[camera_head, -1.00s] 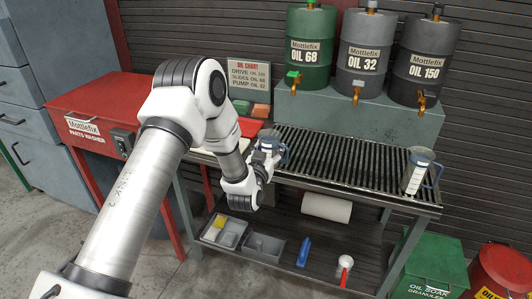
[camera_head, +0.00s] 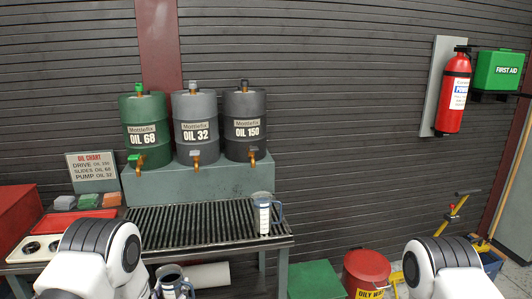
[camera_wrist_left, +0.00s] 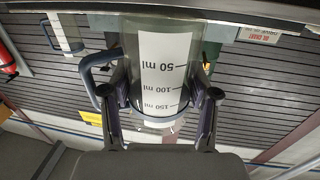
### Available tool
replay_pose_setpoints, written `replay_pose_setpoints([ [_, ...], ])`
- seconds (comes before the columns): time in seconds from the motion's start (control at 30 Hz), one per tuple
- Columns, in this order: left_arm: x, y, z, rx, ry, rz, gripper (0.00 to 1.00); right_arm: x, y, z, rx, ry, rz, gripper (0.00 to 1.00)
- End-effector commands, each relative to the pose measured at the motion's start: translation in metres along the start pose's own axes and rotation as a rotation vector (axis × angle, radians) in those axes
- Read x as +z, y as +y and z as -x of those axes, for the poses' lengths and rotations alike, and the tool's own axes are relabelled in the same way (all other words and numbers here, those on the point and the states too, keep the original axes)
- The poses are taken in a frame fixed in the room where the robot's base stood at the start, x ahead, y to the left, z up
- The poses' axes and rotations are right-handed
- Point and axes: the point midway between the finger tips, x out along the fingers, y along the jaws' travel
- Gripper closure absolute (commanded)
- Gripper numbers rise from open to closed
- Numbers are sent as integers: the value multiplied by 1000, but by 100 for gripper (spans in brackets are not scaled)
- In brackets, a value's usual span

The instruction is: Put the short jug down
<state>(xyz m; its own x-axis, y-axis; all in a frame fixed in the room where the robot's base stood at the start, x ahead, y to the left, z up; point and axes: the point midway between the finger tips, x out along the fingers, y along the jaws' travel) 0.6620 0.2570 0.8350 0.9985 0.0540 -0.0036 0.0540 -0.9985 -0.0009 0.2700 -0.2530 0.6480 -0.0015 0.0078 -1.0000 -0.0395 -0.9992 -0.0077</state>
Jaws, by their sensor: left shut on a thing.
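The short jug (camera_head: 172,276) is a clear measuring jug with a grey-blue rim, in front of the bench's front edge in the head view. The left wrist view shows it upside down in the picture, with a white scale of 50 to 150 ml and a handle at the picture's left. My left gripper (camera_wrist_left: 161,104) is shut on the short jug, one finger on each side. In the head view my left arm mostly hides that gripper. The jug's base is at the wrist picture's top edge; I cannot tell whether it touches anything. My right gripper is out of view.
A slatted bench top (camera_head: 195,224) is largely clear. Another jug (camera_head: 264,214) stands at its right end. Three oil drums (camera_head: 196,130) with taps stand on a raised block behind. An oil chart (camera_head: 92,170) and red tray (camera_head: 72,222) are at left.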

Motion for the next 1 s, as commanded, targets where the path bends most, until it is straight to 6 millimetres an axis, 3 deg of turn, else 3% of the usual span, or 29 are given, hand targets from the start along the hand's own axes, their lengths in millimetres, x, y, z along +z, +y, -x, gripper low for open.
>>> replay_pose_setpoints([
  [0.1, 15, 36, 26, 51, -2, -1, 80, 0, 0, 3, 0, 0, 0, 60],
  [0.27, 13, 60, 52, 78, 2, -1, 80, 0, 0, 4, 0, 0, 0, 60],
  [0.47, -9, 56, 65, 55, 1, 0, 80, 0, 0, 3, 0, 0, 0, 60],
  [0.67, -28, 53, 101, 54, 1, -2, 80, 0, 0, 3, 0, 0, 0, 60],
  [1.0, -29, 53, 101, 54, 3, 0, 80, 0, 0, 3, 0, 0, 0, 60],
])
